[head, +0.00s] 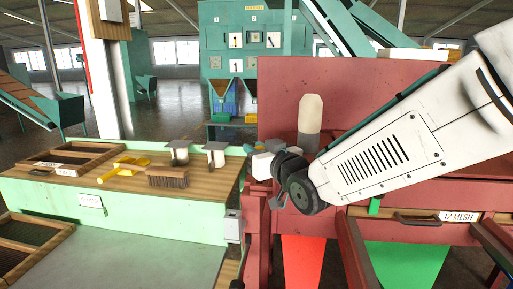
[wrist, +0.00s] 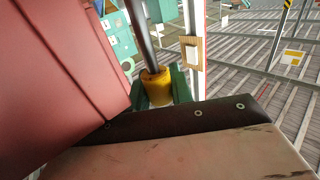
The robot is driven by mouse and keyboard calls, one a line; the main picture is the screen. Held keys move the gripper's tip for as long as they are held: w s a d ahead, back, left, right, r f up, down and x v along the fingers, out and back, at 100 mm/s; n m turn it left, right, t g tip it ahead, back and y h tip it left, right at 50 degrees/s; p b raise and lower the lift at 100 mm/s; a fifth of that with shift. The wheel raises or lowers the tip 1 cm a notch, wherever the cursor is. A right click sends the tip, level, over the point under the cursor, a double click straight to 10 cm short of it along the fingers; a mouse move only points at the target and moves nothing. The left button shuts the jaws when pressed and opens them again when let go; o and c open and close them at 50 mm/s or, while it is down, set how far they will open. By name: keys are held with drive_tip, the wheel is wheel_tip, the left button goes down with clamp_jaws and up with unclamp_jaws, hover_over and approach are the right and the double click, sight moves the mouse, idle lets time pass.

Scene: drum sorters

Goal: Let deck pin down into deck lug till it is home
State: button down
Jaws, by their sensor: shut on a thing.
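My gripper (head: 263,160) is beside the left end of the red machine in the head view, partly hidden by my dark wrist joint. In the wrist view, its green jaws (wrist: 182,86) are closed on either side of the yellow collar of the deck pin (wrist: 157,88). The pin's dark, straight rod runs from the collar out of the top of that view, so its far end is hidden. I cannot make out the deck lug in either view, nor tell whether the pin touches it.
The red machine (head: 285,85) stands close to my gripper, and its red panel (wrist: 60,75) fills the wrist view's left side. A green bench (head: 120,215) at left carries a brush (head: 167,181), a yellow tool (head: 122,168) and two metal-topped pieces. A 12 MESH drawer (head: 425,220) is at right.

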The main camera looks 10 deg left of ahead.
drive_tip(key=shift+f, duration=0.5)
drive_tip(key=c, duration=1.1)
unclamp_jaws()
drive_tip(key=shift+c, duration=0.2)
drive_tip(key=v, duration=0.8)
drive_tip(key=shift+a, duration=0.1)
